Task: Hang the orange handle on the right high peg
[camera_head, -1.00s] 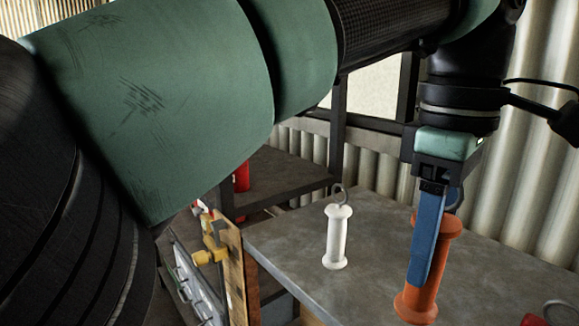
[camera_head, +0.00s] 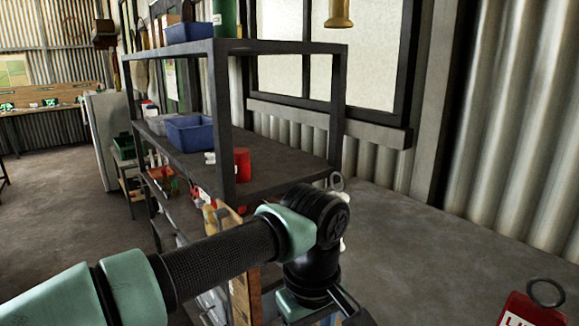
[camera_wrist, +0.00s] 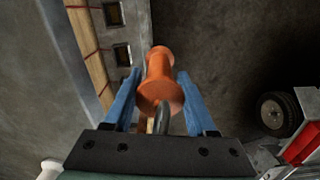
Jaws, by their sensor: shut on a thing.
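The orange handle (camera_wrist: 160,75), spool-shaped with flared ends, is between the two blue fingers of my gripper (camera_wrist: 157,80) in the wrist view. The gripper is shut on it. A grey metal loop (camera_wrist: 160,121) at its near end points toward the palm. In the head view my gripper is low at the bottom edge, mostly cut off, and the orange handle is out of sight there. I cannot make out the right high peg in either view.
A white handle's ring (camera_head: 337,181) shows behind my wrist on the grey bench (camera_head: 430,240). A red tag with a ring (camera_head: 535,308) is at the bottom right. A dark shelf (camera_head: 265,174) with blue bins stands left of the bench. A yellow spool-shaped thing (camera_head: 339,14) shows at the top.

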